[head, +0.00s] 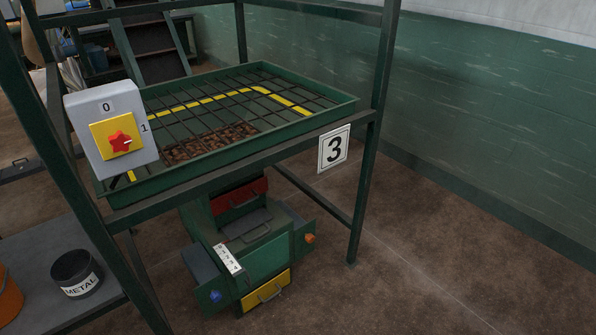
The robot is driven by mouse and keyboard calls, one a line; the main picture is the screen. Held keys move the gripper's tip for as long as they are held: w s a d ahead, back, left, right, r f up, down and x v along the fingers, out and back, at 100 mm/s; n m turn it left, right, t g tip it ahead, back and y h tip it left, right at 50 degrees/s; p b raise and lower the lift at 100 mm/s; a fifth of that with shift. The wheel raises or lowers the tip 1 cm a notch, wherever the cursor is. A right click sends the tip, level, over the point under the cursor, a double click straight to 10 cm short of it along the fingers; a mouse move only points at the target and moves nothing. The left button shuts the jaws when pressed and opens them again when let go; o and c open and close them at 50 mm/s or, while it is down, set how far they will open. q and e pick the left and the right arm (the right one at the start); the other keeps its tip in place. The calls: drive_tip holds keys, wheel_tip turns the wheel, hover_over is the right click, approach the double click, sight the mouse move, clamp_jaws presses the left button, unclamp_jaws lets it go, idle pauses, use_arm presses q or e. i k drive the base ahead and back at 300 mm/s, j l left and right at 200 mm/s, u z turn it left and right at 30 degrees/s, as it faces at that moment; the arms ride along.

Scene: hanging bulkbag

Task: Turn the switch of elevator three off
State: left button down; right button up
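The switch of elevator three is a red star-shaped knob (121,142) on a yellow plate (103,151). The plate sits on a grey box (83,112) fixed at the left of the green frame. The box carries a "0" above the knob and a "1" to its right. A light mark on the knob points right, toward the "1". A white sign with "3" (333,149) hangs on the frame's front right. Neither of my grippers is in the head view.
A green tray with a black grid (330,97) holds brown pieces. Below it stands a green machine (263,262) with a yellow drawer. A green post (376,130) rises at right. A black METAL bucket (74,268) stands lower left. Brown floor at right is clear.

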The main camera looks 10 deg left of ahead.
sight(120, 142)
drive_tip(key=u, duration=1.45)
